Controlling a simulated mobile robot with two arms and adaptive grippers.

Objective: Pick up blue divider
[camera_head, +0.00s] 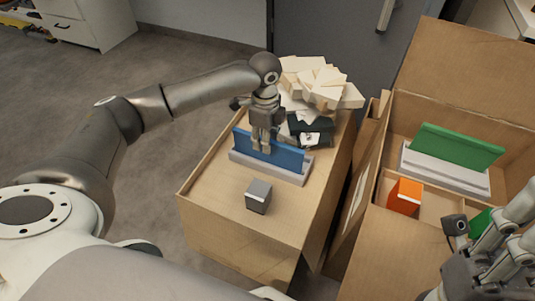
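The blue divider (286,157) is a long thin upright panel. It stands in a grey slotted base (296,178) on top of a closed brown carton. My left gripper (262,149) points down at the middle of the divider, and its fingertips overlap the panel's left half in the picture. I cannot tell whether the fingers straddle the panel or are closed on it. My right gripper (507,222) is at the lower right edge, over the open carton, and is partly cut off. Its finger opening is not clear.
A grey box (258,196) stands in front of the base. White blocks (318,84) and dark items (310,128) are piled behind it. The open carton (361,215) at right holds a green divider (458,147) in a grey base and an orange box (404,196).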

